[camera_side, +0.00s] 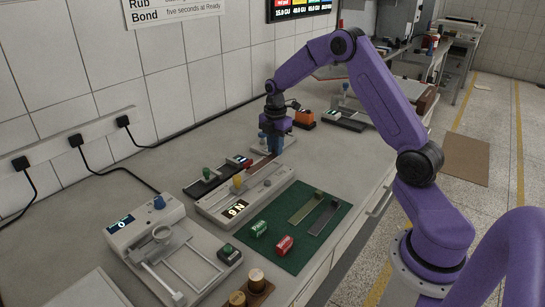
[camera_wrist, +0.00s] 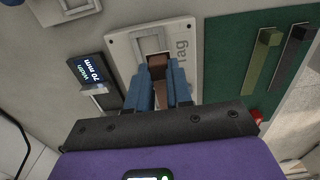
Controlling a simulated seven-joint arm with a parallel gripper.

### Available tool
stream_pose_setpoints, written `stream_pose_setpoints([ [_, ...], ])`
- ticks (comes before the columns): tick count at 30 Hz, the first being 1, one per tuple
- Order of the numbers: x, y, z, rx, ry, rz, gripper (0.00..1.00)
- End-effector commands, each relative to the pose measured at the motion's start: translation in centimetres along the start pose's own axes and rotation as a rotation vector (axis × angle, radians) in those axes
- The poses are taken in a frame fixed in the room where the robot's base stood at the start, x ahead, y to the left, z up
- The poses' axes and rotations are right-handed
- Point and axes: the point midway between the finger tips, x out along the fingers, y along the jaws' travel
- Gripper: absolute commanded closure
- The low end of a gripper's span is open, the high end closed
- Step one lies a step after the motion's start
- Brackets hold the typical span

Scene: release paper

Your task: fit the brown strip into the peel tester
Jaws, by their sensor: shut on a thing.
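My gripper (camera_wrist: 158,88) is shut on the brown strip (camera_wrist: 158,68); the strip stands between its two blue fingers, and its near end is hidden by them. In the side view the brown strip (camera_side: 260,166) slants down and left from my gripper (camera_side: 272,152), over the far end of the pale grey peel tester (camera_side: 215,209). The tester has a lit N display, a yellow knob and a grey knob. In the wrist view the strip's tip overlaps the tester's pale plate (camera_wrist: 120,42); I cannot tell whether they touch.
A green mat (camera_side: 318,240) right of the tester holds an olive strip (camera_side: 306,207), a dark strip (camera_side: 324,218), a green roll (camera_side: 258,229) and a red roll (camera_side: 284,245). A black width gauge (camera_wrist: 88,72) reading 70 mm lies close on the left.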

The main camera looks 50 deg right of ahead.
Motion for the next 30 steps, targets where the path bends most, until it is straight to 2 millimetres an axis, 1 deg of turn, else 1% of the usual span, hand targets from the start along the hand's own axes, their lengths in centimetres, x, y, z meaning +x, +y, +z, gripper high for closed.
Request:
stream_pose_setpoints([
  [2, 0.7, 0.5, 0.2, 0.001, 0.0, -0.001, 1.0],
  [10, 1.7, 1.4, 0.5, 0.0, 0.0, 0.0, 1.0],
  [15, 4.0, 1.4, 0.5, 0.001, 0.001, -0.004, 1.0],
  [18, 4.8, 1.4, 0.5, 0.0, 0.0, -0.001, 1.0],
  [29, 5.1, 1.4, 0.5, 0.0, 0.0, 0.0, 1.0],
  [30, 5.2, 1.4, 0.5, 0.0, 0.0, 0.0, 0.77],
])
